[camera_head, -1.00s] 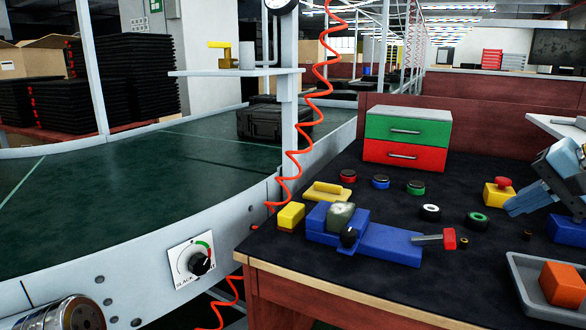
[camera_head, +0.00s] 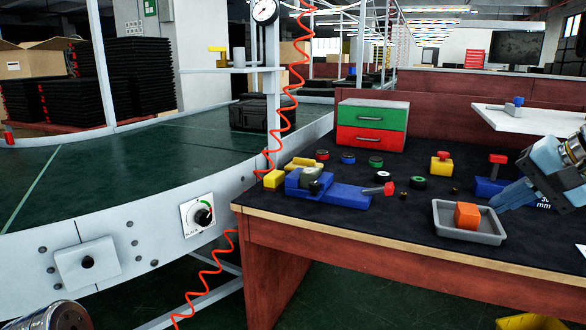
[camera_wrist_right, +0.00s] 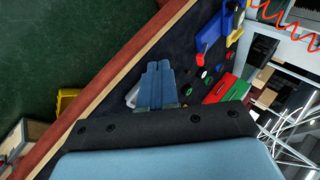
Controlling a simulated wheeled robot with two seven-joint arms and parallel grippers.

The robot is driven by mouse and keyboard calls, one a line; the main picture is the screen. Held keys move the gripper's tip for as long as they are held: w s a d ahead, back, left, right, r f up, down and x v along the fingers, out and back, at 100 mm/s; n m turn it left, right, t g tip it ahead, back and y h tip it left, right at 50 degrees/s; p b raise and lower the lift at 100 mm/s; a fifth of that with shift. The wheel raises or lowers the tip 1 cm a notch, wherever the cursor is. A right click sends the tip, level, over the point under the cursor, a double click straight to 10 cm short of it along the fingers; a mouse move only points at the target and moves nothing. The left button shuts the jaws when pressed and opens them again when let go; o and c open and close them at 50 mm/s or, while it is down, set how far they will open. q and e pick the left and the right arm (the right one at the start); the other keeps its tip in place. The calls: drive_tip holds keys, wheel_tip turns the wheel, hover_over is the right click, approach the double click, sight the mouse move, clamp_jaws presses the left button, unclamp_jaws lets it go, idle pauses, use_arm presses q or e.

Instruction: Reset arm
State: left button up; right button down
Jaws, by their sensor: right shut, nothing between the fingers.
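My right gripper (camera_head: 496,203) comes in from the right edge of the head view with its light blue fingers pointing down and left. It is shut and empty, just right of a grey tray (camera_head: 450,233) holding an orange block (camera_head: 467,216). In the right wrist view its two blue fingers (camera_wrist_right: 158,70) lie together over the dark workbench top, partly covering the tray (camera_wrist_right: 133,95). My left gripper is not in view.
A blue vise-like fixture (camera_head: 345,196) with a red-handled part, several coloured buttons and a green-and-red drawer box (camera_head: 372,127) stand on the bench. A white shelf (camera_head: 520,121) is behind the gripper. The curved conveyor (camera_head: 90,190) runs along the left.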

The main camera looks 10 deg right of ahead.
drive_tip(key=w+a+f+n+g, duration=0.1)
drive_tip(key=w+a+f, duration=0.2)
drive_tip(key=w+f, duration=0.5)
drive_tip(key=w+a+f+n+g, duration=0.1)
drive_tip(key=w+a+f, duration=0.3)
drive_tip(key=f, duration=0.6)
drive_tip(key=w+a+f+n+g, duration=0.1)
drive_tip(key=w+a+f, duration=0.15)
drive_tip(key=f, duration=0.75)
drive_tip(key=w+a+f+n+g, duration=0.1)
drive_tip(key=a+f, duration=0.2)
drive_tip(key=f, duration=0.6)
drive_tip(key=s+a+f+n, duration=0.1)
drive_tip(key=s+a+f, duration=0.15)
drive_tip(key=f, duration=0.35)
drive_tip(key=s+a+f, duration=0.2)
drive_tip(key=a+f, duration=0.1)
drive_tip(key=f, duration=0.4)
drive_tip(key=s+a+f+n+g, duration=0.1)
drive_tip(key=s+a+f, duration=0.4)
drive_tip(key=s+f, duration=0.2)
drive_tip(key=s+a+f+n+g+y, duration=0.1)
drive_tip(key=s+a+f, duration=0.4)
drive_tip(key=s, duration=0.7)
wheel_tip(320, 180, down, 3)
drive_tip(key=shift+s+a+r+n+g, duration=0.15)
drive_tip(key=shift+s+a+n+g, duration=0.2)
drive_tip(key=shift+n, duration=0.35)
drive_tip(key=shift+w+d, duration=0.1)
drive_tip(key=shift+w, duration=0.05)
